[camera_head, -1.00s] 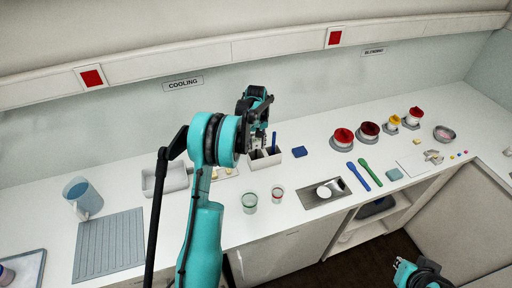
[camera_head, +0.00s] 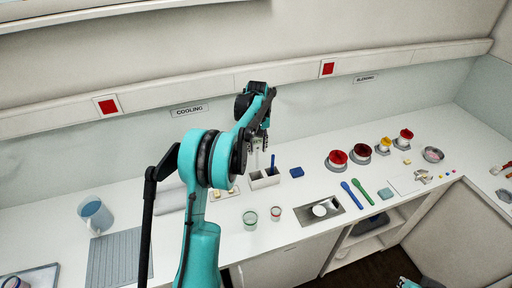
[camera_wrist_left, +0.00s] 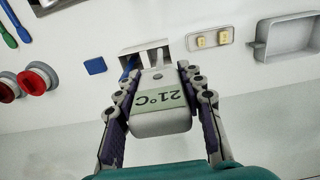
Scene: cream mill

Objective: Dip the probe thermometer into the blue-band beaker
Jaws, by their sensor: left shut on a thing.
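My left gripper (camera_head: 258,147) is shut on the probe thermometer, a pale grey body (camera_wrist_left: 160,120) with a green display reading 21°C in the left wrist view. In the head view its thin probe (camera_head: 272,160) points down just above the holder (camera_head: 265,181), a small white box with slots. Two small clear beakers stand apart on the counter in front of the holder. The left beaker (camera_head: 250,219) has a greenish or bluish band, too small to be sure; the right beaker (camera_head: 275,213) looks reddish. Only a sliver of my right arm shows at the bottom right.
A blue block (camera_head: 296,172) sits right of the holder, and a metal tray (camera_head: 322,208) right of the beakers. A blue jug (camera_head: 95,214) and a grey ribbed mat (camera_head: 118,258) lie left. Red-topped jars (camera_head: 337,158), and blue and green spatulas, are further right.

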